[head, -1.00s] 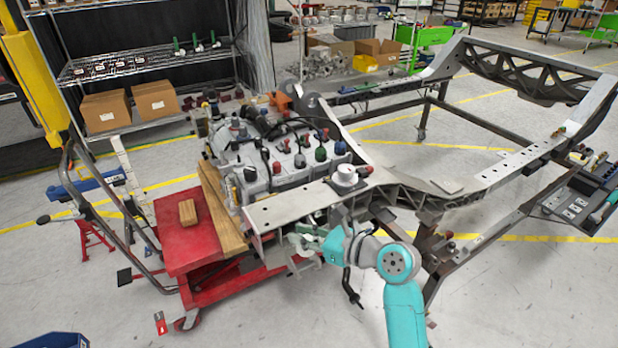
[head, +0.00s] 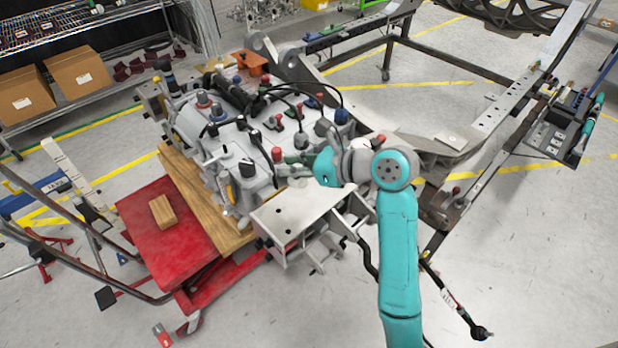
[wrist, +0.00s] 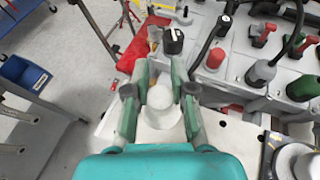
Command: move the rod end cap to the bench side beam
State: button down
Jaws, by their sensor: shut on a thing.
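My gripper (wrist: 158,100) is shut on a pale, whitish rounded piece (wrist: 160,97), which looks like the rod end cap, between its green fingers in the wrist view. The pale flat-topped beam end (head: 297,214) lies just below and in front of my gripper. I cannot tell for certain which chassis member is the bench side beam.
The engine (head: 250,150) with coloured caps and black hoses stands close to my gripper. A red lift table (head: 170,245) with a wooden block (head: 162,212) is at the left. A grey round mount (wrist: 297,162) is at the lower right of the wrist view.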

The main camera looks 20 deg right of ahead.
jog(key=shift+f, duration=4.25)
jog(key=shift+f, duration=0.15)
jog(key=c, duration=1)
grip_release()
jog(key=shift+r, duration=0.25)
jog(key=v, duration=1.2)
jog(key=shift+s+f, duration=0.1)
jog(key=shift+s, duration=0.05)
